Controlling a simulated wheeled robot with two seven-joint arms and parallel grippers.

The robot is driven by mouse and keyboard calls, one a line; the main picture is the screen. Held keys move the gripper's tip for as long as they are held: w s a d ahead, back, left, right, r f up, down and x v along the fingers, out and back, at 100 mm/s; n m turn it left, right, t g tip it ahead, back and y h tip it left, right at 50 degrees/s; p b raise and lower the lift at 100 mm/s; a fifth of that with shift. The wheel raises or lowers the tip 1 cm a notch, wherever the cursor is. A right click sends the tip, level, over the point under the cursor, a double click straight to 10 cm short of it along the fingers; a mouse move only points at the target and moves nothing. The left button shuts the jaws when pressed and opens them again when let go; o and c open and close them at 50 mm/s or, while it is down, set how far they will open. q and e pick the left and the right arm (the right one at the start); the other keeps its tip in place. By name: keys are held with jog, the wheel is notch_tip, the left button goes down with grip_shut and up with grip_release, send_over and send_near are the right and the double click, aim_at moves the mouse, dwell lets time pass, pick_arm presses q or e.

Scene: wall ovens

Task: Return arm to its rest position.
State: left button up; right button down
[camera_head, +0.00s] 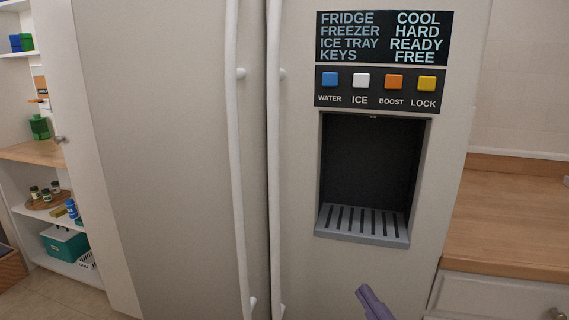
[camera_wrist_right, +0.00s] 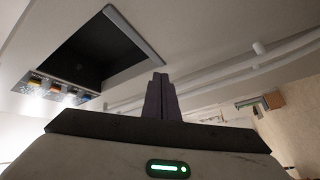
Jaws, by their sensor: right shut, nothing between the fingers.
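My right gripper (camera_head: 372,300) shows at the bottom of the head view as dark purple fingers in front of the fridge door, below the dispenser. Its fingers are together with nothing between them. In the right wrist view the gripper (camera_wrist_right: 160,90) points toward the fridge front, its two fingers side by side. It looks apart from the door, though the exact gap is hard to tell. My left gripper is not in the head view.
The fridge (camera_head: 170,150) has two long vertical handles (camera_head: 240,170) and a dispenser recess (camera_head: 370,165) with a slotted tray (camera_head: 362,224). Colored buttons (camera_head: 378,83) sit above it. A wooden counter (camera_head: 505,225) is at right. Pantry shelves (camera_head: 35,152) stand at left.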

jog(key=s+d+f+m+g+h, duration=0.15)
jog(key=s+f+m, duration=0.25)
jog(key=f, duration=0.6)
jog(key=s+d+f+m+g+h, duration=0.1)
jog(key=s+f+m+g+h, duration=0.25)
jog(key=f, duration=0.55)
jog(key=s+a+f+m+g, duration=0.1)
jog(key=s+f+m+g, duration=0.3)
jog(key=s+f, duration=0.8)
jog(key=shift+s+a+m+g, duration=0.25)
jog(key=shift+s+m+g, duration=0.2)
jog(key=shift+s, duration=0.15)
